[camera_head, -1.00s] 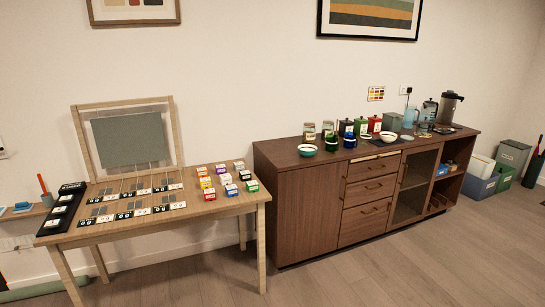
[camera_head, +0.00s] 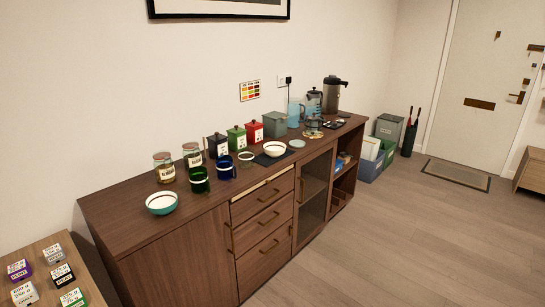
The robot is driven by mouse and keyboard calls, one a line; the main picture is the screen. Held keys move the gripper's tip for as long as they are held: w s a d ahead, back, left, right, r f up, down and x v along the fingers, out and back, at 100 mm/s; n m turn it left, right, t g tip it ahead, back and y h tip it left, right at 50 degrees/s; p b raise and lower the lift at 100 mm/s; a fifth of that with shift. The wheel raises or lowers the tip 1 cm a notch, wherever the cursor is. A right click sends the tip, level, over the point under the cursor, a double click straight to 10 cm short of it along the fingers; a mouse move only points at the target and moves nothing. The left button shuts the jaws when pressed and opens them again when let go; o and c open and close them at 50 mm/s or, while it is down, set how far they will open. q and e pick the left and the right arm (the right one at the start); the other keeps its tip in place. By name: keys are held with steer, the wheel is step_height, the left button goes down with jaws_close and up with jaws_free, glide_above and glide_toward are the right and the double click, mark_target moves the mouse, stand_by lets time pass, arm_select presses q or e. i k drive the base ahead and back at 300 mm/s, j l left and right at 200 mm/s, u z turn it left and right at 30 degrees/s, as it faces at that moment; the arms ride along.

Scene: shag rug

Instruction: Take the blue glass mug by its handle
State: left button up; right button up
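The blue glass mug (camera_head: 225,168) stands upright on the wooden sideboard (camera_head: 130,210), near its front edge. A green mug (camera_head: 199,180) is just to its left, and a small glass jar or cup (camera_head: 246,159) is to its right. The mug's handle is too small to make out clearly. Neither of my grippers is in view.
Behind the mug stand a dark blue canister (camera_head: 217,145), a green canister (camera_head: 236,138) and a red canister (camera_head: 254,132). A teal bowl (camera_head: 161,203) is at the left, a white bowl (camera_head: 274,149) at the right. Floor in front of the sideboard (camera_head: 400,240) is clear.

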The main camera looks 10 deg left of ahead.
mark_target(225, 167)
steer(key=i+l, duration=0.1)
steer(key=i, duration=0.45)
steer(key=i+l, duration=0.15)
steer(key=i, duration=0.4)
steer(key=j+u, duration=0.05)
